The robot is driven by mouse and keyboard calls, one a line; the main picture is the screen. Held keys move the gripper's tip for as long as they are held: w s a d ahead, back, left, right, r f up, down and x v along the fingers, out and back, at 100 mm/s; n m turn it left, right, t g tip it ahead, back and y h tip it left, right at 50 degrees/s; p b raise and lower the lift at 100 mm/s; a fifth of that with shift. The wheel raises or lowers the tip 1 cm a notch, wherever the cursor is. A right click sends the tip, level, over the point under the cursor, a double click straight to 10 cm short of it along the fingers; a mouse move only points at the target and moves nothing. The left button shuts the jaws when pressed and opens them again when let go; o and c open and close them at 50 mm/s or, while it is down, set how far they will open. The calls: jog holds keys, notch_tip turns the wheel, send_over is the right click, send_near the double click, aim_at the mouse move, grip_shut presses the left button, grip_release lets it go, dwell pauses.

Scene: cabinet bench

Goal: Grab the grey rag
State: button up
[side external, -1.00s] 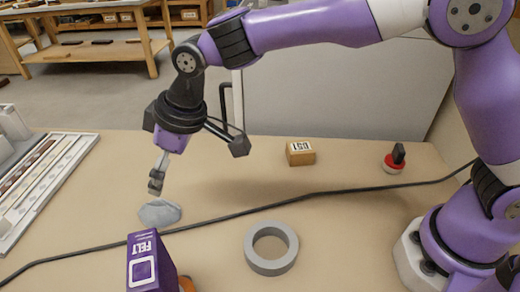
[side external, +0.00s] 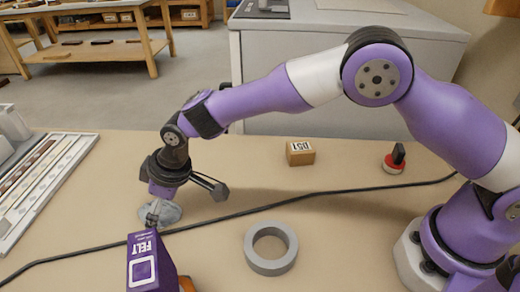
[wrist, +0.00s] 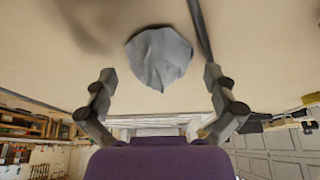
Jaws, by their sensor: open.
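The grey rag (side external: 172,211) lies crumpled and flat on the bench, left of centre in the side view. In the wrist view the rag (wrist: 159,57) is whole in sight, at the top centre. My gripper (side external: 153,218) is low over the near left part of the rag and hides some of it. In the wrist view my gripper (wrist: 157,78) is open, its two fingers wide apart on either side with nothing between the pads. I cannot tell whether the fingertips touch the rag.
A purple FELT box (side external: 149,262) stands close in front of the rag. A black cable (side external: 290,199) runs across the bench just beside it. A grey ring (side external: 270,248), a small cardboard box (side external: 300,153) and a red-and-black knob (side external: 394,160) are to the right. A tray (side external: 48,180) is at left.

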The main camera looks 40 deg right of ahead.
jog(key=c, duration=0.9)
